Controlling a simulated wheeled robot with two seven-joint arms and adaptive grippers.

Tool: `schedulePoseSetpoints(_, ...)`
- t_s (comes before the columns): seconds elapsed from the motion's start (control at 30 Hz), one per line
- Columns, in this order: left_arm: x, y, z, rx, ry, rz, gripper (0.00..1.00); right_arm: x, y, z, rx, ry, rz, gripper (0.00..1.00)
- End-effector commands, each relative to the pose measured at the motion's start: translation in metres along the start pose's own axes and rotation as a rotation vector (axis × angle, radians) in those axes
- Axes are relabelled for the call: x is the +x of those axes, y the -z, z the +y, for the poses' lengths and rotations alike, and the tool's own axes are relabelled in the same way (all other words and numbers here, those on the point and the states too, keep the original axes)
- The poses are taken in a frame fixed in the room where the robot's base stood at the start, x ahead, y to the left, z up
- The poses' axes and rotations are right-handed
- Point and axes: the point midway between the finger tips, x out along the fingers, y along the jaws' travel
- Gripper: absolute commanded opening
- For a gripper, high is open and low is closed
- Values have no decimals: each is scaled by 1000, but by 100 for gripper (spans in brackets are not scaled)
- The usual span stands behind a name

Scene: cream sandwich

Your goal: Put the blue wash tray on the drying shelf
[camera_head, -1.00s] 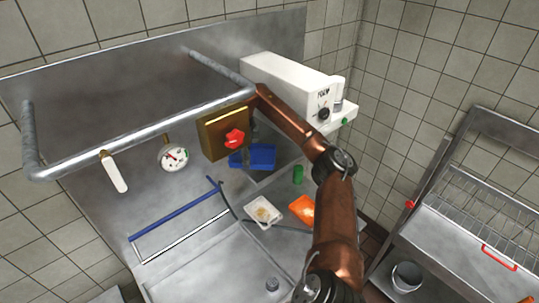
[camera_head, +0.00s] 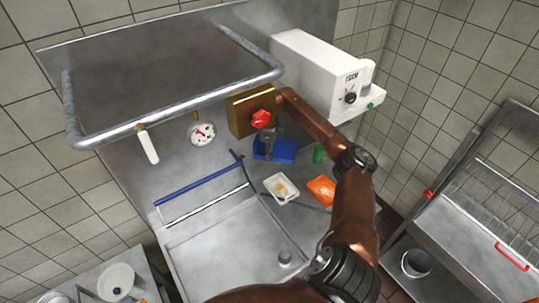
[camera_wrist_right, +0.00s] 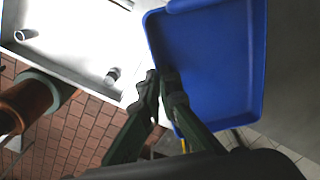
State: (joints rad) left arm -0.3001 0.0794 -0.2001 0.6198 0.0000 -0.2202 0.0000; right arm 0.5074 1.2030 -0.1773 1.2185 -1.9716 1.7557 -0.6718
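The blue wash tray (camera_head: 287,154) is near the back wall, below a gold box with a red knob. My right gripper (camera_head: 268,145) is at its left part. In the right wrist view, the tray (camera_wrist_right: 215,55) fills the upper right. My right gripper's fingers (camera_wrist_right: 161,82) are close together with the tray's side wall between them, and look shut on it. Contact beneath the tray is unclear. The drying shelf with its wire rack (camera_head: 497,205) stands at the right. My left gripper is not in view.
A white dish (camera_head: 281,188), an orange item (camera_head: 321,190) and a green cylinder (camera_head: 318,153) lie near the tray. A white foam machine (camera_head: 320,75) hangs above. A metal pipe rail (camera_head: 180,108) juts out at left. A metal pot (camera_head: 416,263) is under the shelf.

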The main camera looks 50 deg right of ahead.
Motion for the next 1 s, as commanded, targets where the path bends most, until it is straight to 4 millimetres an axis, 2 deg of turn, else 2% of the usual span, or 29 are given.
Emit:
schedulePoseSetpoints(0.03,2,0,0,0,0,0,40,2,0,0,0,0,0,0)
schedulePoseSetpoints(0.3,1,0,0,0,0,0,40,1,0,0,0,0,0,21)
schedulePoseSetpoints(0.67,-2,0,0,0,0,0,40,-3,0,0,1,0,0,22)
schedulePoseSetpoints(0.77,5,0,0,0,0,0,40,-13,0,-1,1,3,0,22)
schedulePoseSetpoints(1.0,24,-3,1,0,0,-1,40,-61,0,-2,2,5,-2,22)
